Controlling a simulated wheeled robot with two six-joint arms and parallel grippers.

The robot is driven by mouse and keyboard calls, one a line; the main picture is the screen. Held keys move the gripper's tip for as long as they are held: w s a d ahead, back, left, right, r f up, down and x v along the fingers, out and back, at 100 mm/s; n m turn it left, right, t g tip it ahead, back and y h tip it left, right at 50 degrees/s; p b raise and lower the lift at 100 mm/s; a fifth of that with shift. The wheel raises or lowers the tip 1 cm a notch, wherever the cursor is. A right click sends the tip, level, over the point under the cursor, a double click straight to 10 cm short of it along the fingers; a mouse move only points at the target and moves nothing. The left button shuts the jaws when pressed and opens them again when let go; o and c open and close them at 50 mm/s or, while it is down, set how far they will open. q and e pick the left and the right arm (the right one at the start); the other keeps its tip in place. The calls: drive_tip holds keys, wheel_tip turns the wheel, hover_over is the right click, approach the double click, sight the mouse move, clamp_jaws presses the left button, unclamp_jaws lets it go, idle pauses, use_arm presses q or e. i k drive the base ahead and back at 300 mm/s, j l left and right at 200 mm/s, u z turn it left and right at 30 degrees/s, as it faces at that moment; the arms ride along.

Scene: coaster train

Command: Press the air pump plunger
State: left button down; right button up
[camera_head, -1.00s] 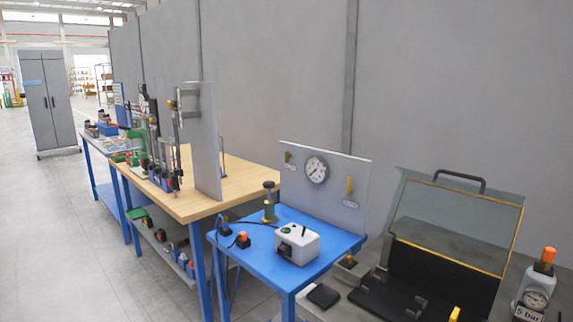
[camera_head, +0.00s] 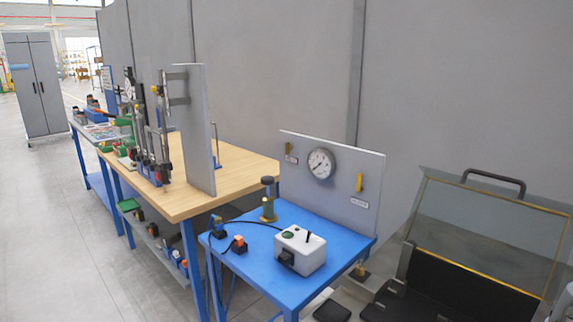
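What looks like the air pump (camera_head: 268,208) stands upright at the back left of the blue table, in front of the grey gauge panel. It has a brass-coloured base, a dark body and a dark knob (camera_head: 267,181) on top, which looks like the plunger. A round pressure gauge (camera_head: 321,163) is on the panel. A white box (camera_head: 300,252) with a green button and a short black lever sits to the right of the pump. Neither of my grippers is in view.
The blue table (camera_head: 338,243) also holds small black and orange parts (camera_head: 238,244) and a cable. A wooden workbench (camera_head: 180,203) with an upright grey plate adjoins it at left. An open black case (camera_head: 470,270) is at right. Open floor (camera_head: 75,240) lies at left.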

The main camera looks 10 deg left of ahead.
sight(267, 180)
drive_tip(key=i+j+z, duration=0.3)
drive_tip(key=i, duration=0.25)
drive_tip(key=i+j+z, duration=0.3)
drive_tip(key=i+j, duration=0.2)
